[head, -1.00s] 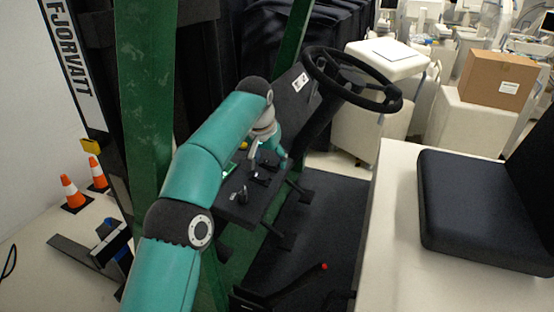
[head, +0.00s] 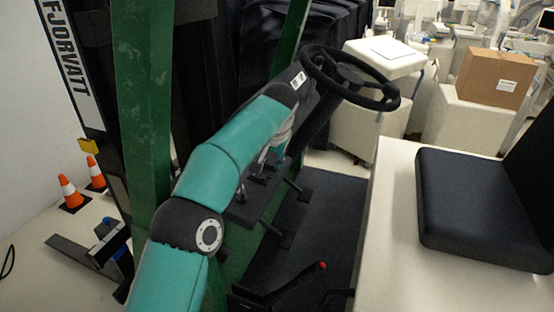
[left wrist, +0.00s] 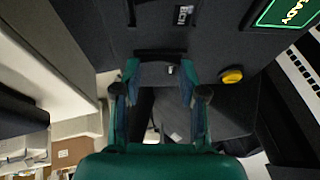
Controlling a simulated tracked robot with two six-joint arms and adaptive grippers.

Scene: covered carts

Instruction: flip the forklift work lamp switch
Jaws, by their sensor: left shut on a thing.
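The forklift's dark control panel (head: 243,213) is partly hidden behind my left arm in the head view. My left gripper (head: 266,166) is low over this panel, and its fingertips are hard to make out there. In the left wrist view my left gripper (left wrist: 159,68) has a finger on either side of a dark piece (left wrist: 155,75) with a small pale mark, and it is shut on it. This piece appears to be the work lamp switch; its lever position cannot be told. My right gripper is in neither view.
A yellow button (left wrist: 231,75) and a green-lit READY display (left wrist: 288,12) are close to the left gripper. The steering wheel (head: 350,78) is beyond it, and the seat (head: 470,200) is to the right. A green post (head: 145,110) stands left of my arm.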

